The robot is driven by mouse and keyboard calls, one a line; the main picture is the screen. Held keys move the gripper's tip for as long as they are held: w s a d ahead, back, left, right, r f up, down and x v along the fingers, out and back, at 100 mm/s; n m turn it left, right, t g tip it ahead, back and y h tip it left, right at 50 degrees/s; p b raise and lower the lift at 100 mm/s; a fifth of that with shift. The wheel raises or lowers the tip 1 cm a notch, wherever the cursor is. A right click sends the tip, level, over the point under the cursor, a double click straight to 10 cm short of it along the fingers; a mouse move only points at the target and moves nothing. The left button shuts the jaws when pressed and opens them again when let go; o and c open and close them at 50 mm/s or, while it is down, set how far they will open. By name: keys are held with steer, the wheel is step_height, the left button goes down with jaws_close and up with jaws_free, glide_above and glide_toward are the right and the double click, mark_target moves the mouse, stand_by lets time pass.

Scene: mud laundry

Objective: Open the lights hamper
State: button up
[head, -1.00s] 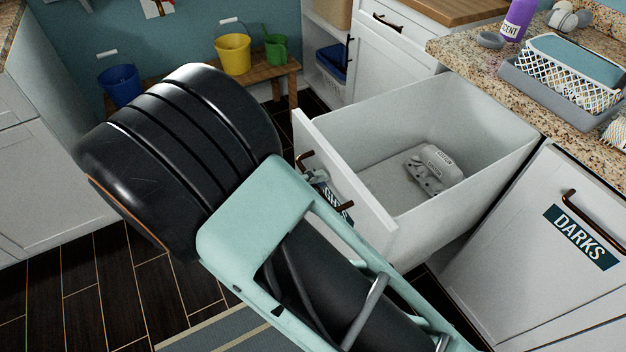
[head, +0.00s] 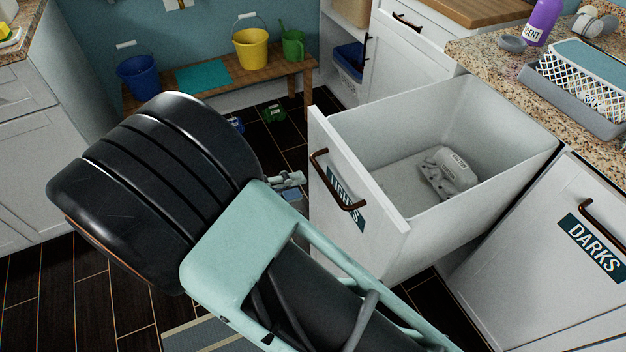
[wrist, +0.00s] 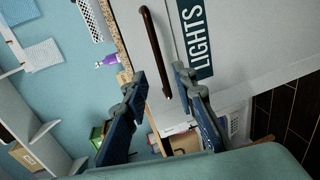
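The lights hamper (head: 385,240) is a white pull-out bin that stands open, its inside showing in the head view. A crumpled grey-white cloth item (head: 447,172) lies in it. My gripper (head: 290,182) is just left of the front in the head view, mostly hidden behind my arm. In the wrist view my gripper (wrist: 157,88) has its fingers spread apart, with the handle's end near the gap and nothing clasped.
The closed DARKS hamper (head: 570,255) is to the right, below a granite counter (head: 490,55). A wooden bench (head: 215,82) with buckets stands at the back. White cabinets (head: 40,140) are at left. Dark floor lies between.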

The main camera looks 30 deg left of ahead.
steer(key=v, duration=0.3)
steer(key=shift+s+a, duration=0.25)
steer(key=shift+s, duration=0.05)
